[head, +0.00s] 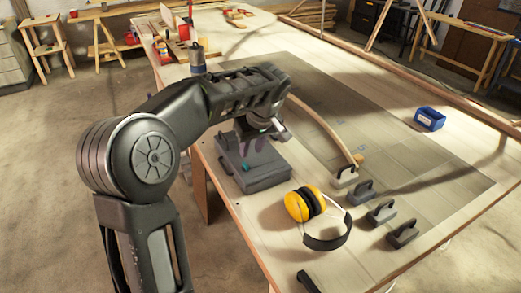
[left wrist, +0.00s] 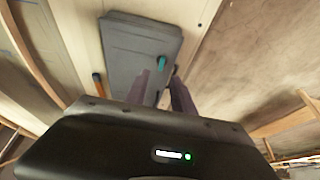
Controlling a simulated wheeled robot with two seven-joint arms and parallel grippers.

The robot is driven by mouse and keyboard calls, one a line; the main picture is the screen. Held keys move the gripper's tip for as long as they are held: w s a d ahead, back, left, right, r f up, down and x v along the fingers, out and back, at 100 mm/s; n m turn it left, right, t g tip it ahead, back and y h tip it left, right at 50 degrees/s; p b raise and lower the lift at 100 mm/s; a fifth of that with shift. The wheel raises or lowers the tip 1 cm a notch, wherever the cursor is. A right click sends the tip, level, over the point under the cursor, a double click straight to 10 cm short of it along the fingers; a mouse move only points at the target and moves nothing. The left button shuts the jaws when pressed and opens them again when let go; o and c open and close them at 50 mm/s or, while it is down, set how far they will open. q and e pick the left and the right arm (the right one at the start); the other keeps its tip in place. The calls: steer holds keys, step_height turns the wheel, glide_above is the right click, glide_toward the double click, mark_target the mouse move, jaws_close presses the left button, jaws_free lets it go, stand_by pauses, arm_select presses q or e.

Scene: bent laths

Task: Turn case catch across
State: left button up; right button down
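The grey case (head: 262,176) lies shut on the workbench, below my left gripper in the head view. It also fills the upper middle of the left wrist view (left wrist: 135,42). The small teal catch (head: 246,166) sits on the case; in the left wrist view the catch (left wrist: 161,63) shows just beyond my fingertips. My left gripper (head: 252,148) is above the case, fingers pointing down. In the left wrist view its two purplish fingers (left wrist: 162,76) stand apart with nothing between them. I cannot tell whether a fingertip touches the case. My right gripper is not in view.
Yellow ear defenders (head: 305,204) lie on the workbench (head: 280,250) right of the case. A bent lath (head: 325,128) and several dark clamp-like blocks (head: 381,213) lie farther right. The bench between bin and lath is clear.

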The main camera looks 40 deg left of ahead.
mark_target(246, 165)
arm_select(q)
steer(key=shift+p+x, duration=0.65)
steer(key=shift+x, duration=3.2)
steer(key=shift+s, duration=0.15)
steer(key=shift+c, duration=0.2)
jaws_close()
